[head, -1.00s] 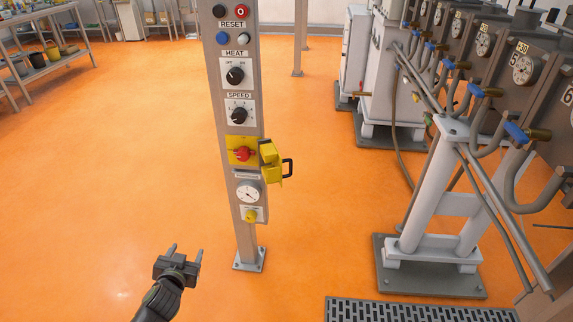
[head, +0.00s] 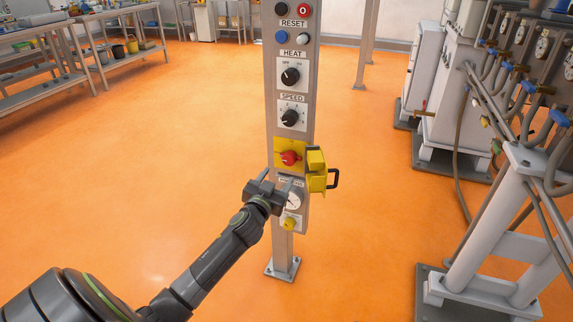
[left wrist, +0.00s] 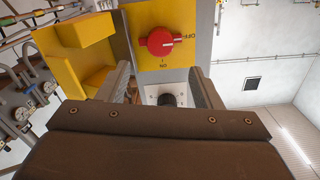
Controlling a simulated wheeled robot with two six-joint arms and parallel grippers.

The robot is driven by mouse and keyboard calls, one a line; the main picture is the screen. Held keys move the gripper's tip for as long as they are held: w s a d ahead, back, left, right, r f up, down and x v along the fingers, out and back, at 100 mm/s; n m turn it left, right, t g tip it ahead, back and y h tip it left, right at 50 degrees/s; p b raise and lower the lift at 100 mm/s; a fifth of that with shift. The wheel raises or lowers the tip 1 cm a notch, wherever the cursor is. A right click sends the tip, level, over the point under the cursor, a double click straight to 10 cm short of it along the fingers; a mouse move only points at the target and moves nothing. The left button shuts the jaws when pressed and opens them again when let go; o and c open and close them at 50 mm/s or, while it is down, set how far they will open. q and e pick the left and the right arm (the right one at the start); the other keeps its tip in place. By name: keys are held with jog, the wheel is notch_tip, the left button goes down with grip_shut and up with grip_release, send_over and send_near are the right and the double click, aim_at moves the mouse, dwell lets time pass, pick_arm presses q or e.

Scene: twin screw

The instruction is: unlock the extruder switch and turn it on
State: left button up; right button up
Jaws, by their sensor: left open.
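The red rotary switch (head: 289,157) sits on a yellow plate (head: 279,146) on the grey control post. In the left wrist view the red knob (left wrist: 158,42) is uncovered, with OFF and ON marks beside it; its handle lies toward OFF. A yellow lock cover (head: 316,170) with a black handle-like loop (head: 335,178) stands out to the right of the switch. The cover also shows in the left wrist view (left wrist: 80,35). My left gripper (head: 277,180) is open and empty, just below the switch and in front of the dial, fingers toward the panel. My right gripper is out of view.
Above the switch are the SPEED knob (head: 291,117), HEAT knob (head: 290,76) and reset buttons. A round dial (head: 294,199) and a yellow button (head: 290,223) are below. Machinery with pipes (head: 500,210) stands at the right.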

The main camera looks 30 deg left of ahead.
aim_at(288, 161)
pick_arm(q)
jog(key=x, duration=0.6)
jog(key=shift+w, duration=0.35)
jog(key=shift+w+a, duration=0.1)
jog(key=shift+w, duration=0.45)
jog(key=shift+w+a+b, duration=0.1)
jog(key=shift+b, duration=0.2)
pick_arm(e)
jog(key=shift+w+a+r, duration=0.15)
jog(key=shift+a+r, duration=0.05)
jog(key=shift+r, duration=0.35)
pick_arm(q)
jog(key=shift+c, duration=1)
jog(key=c, duration=0.8)
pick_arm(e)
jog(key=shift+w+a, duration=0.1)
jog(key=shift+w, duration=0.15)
